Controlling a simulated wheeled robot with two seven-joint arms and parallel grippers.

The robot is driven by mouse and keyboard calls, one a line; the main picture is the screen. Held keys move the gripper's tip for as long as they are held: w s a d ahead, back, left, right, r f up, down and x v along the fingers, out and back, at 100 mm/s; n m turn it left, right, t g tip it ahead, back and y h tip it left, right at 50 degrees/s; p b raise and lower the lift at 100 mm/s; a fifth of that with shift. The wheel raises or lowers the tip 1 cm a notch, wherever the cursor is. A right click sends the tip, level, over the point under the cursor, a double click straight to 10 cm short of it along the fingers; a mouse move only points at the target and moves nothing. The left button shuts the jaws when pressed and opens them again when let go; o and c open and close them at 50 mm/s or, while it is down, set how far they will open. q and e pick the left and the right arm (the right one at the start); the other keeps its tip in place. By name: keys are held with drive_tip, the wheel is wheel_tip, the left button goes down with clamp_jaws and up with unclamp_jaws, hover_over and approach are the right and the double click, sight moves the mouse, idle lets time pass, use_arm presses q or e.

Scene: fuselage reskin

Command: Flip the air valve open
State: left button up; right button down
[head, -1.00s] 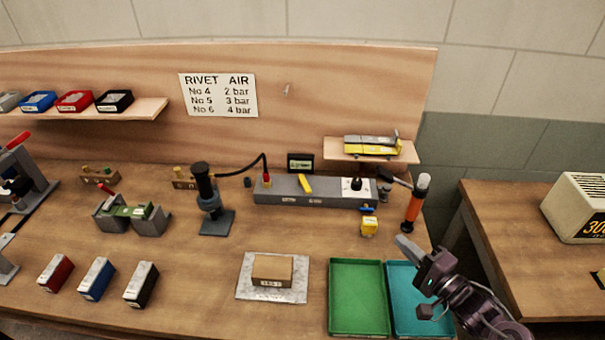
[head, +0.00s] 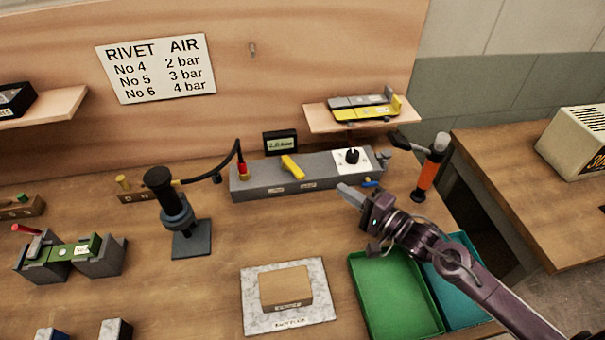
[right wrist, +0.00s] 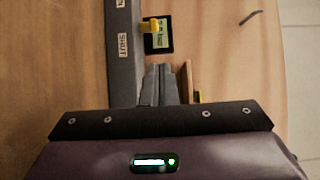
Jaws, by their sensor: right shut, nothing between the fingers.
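The air valve's yellow lever (head: 292,168) sits on the long grey air box (head: 255,182), slanting across its top towards the front. Two small labels are on the box front below it. In the right wrist view the yellow lever (right wrist: 150,26) shows near the top, beside a "SHUT" label (right wrist: 123,46) on the grey box (right wrist: 124,75). My right gripper (head: 343,190) is shut and empty, in front of the box's right part, to the right of the lever and apart from it. Its closed fingers also show in the right wrist view (right wrist: 159,70). My left gripper is not in view.
A pressure display (head: 280,143) stands behind the box, and a black knob (head: 352,156) is on its right end. A red hose fitting (head: 243,171) is at its left. An orange-handled tool (head: 428,170) stands at right. Green (head: 395,290) and teal trays lie under my arm.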

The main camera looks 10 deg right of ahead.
sight(304, 178)
drive_tip(key=shift+w+a+f, duration=0.15)
drive_tip(key=shift+w+f, duration=0.1)
drive_tip(key=shift+f, duration=0.25)
drive_tip(key=shift+w+a, duration=0.2)
drive_tip(key=shift+w, duration=0.1)
drive_tip(key=p+x, duration=0.1)
drive_tip(key=x, duration=0.8)
drive_tip(key=shift+w+a+r, duration=0.1)
drive_tip(key=shift+w+a, duration=0.05)
drive_tip(key=shift+a+r+m+h+p, duration=0.1)
drive_tip(key=shift+a+m+h+p, duration=0.25)
drive_tip(key=shift+p, duration=0.4)
drive_tip(key=shift+s+a+m+t+h+p, duration=0.35)
drive_tip(key=shift+s+a+t+h+p, duration=0.15)
drive_tip(key=shift+a+t+h+p, duration=0.1)
drive_tip(key=shift+s+a, duration=0.15)
drive_tip(key=shift+a, duration=0.05)
